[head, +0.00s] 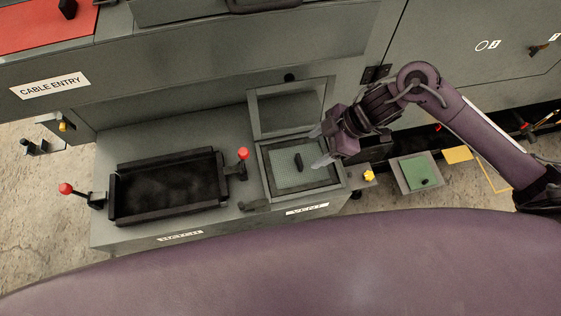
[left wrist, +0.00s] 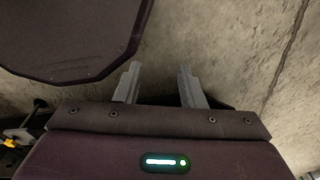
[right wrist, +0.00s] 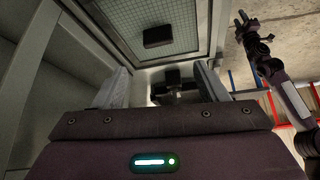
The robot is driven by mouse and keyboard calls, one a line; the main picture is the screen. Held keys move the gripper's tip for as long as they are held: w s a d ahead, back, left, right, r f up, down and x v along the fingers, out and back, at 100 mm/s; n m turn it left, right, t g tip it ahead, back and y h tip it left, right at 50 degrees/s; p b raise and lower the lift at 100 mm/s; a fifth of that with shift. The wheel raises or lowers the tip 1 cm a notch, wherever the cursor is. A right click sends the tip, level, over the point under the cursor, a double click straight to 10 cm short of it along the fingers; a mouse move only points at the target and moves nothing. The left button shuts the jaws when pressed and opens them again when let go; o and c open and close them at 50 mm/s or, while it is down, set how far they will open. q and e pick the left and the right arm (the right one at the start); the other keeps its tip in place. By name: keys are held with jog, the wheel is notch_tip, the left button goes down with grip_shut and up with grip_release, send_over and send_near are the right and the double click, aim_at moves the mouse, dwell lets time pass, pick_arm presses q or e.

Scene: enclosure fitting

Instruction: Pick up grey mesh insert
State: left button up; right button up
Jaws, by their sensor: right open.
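The grey mesh insert (head: 283,177) lies flat in the square frame above the VENT label, with a short black handle (head: 299,163) standing on it. In the right wrist view the mesh (right wrist: 122,18) and its dark handle (right wrist: 157,36) show at the top, beyond the fingers. My right gripper (head: 318,147) is open and empty, over the right side of the vent frame and just right of the handle, apart from it. My left gripper (left wrist: 159,72) is open and empty in its wrist view, with bare floor behind it; the head view does not show it.
A raised framed panel (head: 289,107) stands behind the vent opening. A black tray (head: 167,188) sits to the left, between two red-knobbed levers (head: 243,154) (head: 66,188). A green plate (head: 421,170) on a grey base and a yellow piece (head: 458,154) lie to the right.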

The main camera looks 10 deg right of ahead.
aim_at(300, 160)
jog(key=shift+a+f, duration=0.2)
jog(key=shift+f, duration=0.15)
jog(key=shift+w+a+f+p, duration=0.1)
jog(key=shift+a+f+p, duration=0.1)
jog(key=shift+f, duration=0.45)
jog(key=shift+a+f+p, duration=0.15)
jog(key=shift+f+p, duration=0.05)
jog(key=shift+f, duration=0.4)
jog(key=x, duration=0.3)
jog(key=shift+w+a+f+p, duration=0.15)
jog(key=shift+f+p, duration=0.15)
jog(key=shift+f, duration=0.25)
jog(key=c, duration=1.1)
pick_arm(q)
jog(key=shift+s+d+r, duration=0.1)
jog(key=shift+d+r, duration=0.3)
jog(key=shift+d, duration=0.2)
jog(key=shift+s+d+r, duration=0.1)
jog(key=shift+d+r, duration=0.3)
jog(key=shift+d, duration=0.2)
pick_arm(e)
jog(key=shift+c, duration=0.3)
jog(key=shift+r, duration=0.1)
